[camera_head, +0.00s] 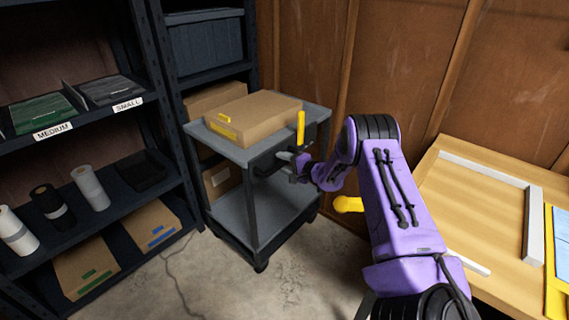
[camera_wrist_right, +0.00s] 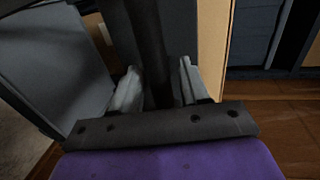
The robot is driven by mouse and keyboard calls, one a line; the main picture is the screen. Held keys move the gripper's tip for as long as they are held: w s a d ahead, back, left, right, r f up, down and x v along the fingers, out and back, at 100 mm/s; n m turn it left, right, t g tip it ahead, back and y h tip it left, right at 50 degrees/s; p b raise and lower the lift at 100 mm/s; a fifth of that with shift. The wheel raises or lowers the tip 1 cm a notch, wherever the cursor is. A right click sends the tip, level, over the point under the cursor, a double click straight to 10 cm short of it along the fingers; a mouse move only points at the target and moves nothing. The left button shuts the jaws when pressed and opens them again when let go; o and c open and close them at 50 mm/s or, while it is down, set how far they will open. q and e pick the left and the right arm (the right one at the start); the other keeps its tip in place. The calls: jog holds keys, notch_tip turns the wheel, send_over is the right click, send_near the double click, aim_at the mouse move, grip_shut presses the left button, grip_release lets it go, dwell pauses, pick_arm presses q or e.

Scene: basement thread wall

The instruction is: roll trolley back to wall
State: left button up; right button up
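The grey trolley (camera_head: 243,149) stands on the concrete floor between the shelving and the wood-panelled wall. It has a top tray, a lower shelf (camera_head: 265,212) and dark posts and wheels. A cardboard box (camera_head: 252,113) lies on its top. My right gripper (camera_head: 286,157) is at the trolley's near right side, at the dark handle. In the right wrist view, the fingers of my right gripper (camera_wrist_right: 160,88) stand on both sides of the dark handle bar (camera_wrist_right: 150,45) and appear closed on it. My left gripper is not in view.
Dark shelving (camera_head: 150,75) with bins and rolls stands left and behind the trolley. The wooden wall (camera_head: 310,60) is behind. A wooden table (camera_head: 480,215) stands at the right. A yellow upright piece (camera_head: 301,127) is at the trolley's right edge. A cable (camera_head: 180,275) lies on the floor.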

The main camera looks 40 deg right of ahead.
jog(key=p+v, duration=0.1)
jog(key=v, duration=0.9)
jog(key=shift+s+p, duration=0.25)
jog(key=shift+p, duration=0.1)
jog(key=shift+d, duration=0.1)
